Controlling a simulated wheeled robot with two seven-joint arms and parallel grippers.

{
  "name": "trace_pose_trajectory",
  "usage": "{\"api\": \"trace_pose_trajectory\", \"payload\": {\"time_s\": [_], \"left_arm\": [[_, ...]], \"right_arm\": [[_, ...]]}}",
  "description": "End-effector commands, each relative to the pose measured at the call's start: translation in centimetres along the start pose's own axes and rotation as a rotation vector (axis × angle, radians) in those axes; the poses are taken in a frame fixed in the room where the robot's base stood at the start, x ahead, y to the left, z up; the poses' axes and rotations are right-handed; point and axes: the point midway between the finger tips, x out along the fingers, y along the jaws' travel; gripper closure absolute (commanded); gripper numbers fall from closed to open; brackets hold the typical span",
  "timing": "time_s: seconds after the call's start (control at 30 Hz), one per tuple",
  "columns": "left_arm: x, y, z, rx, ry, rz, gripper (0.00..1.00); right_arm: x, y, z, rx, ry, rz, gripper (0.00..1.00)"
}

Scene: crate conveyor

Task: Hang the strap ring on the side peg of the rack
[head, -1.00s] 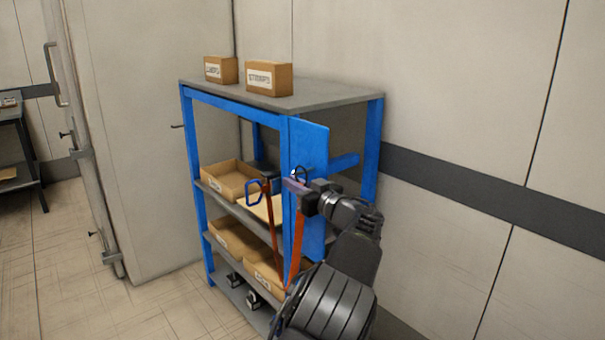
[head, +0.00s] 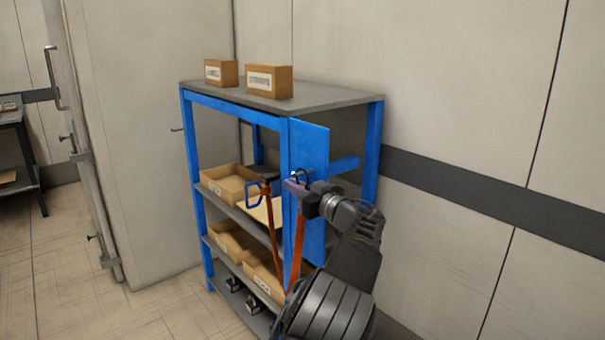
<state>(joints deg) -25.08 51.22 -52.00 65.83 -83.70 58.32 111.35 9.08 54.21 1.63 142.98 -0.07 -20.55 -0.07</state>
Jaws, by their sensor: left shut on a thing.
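The blue rack (head: 373,140) stands ahead, with a blue side panel (head: 312,145) at its near corner. A small pale peg tip (head: 293,174) shows on this panel. My left gripper (head: 297,187) is at the panel, shut on the strap ring (head: 303,175), a small dark loop right at the peg. I cannot tell whether the ring is around the peg or only beside it. The orange strap (head: 298,245) hangs below the gripper, and another orange length rises to a blue loop (head: 253,195) left of the panel. My right gripper is not in view.
Two labelled boxes, one (head: 221,72) left of the other (head: 269,81), stand on the rack's top. Open cardboard bins (head: 230,184) sit on the lower shelves. A blue bar (head: 344,165) lies right of the panel. A wall is close behind the rack; the floor at left is clear.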

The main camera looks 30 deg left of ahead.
Motion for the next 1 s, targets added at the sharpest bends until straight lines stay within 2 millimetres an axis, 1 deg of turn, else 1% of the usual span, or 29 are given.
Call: {"api": "trace_pose_trajectory", "payload": {"time_s": [0.23,0.27,0.5,0.57,0.83,1.0], "left_arm": [[0.0,0.0,0.0,0.0,0.0,0.0,1.0],[0.0,0.0,0.0,0.0,0.0,0.0,0.91],[0.0,0.0,0.0,0.0,0.0,0.0,0.71],[0.0,0.0,0.0,0.0,0.0,0.0,0.67],[-0.1,0.0,0.0,0.0,0.0,0.001,0.67],[-1.4,0.1,0.1,-0.001,-0.001,0.003,0.67]], "right_arm": [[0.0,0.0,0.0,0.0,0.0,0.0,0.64],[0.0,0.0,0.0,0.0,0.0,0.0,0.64],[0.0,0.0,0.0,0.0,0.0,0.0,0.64],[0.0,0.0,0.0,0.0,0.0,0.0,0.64],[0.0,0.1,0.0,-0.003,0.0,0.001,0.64],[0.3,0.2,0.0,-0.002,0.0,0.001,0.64]]}}
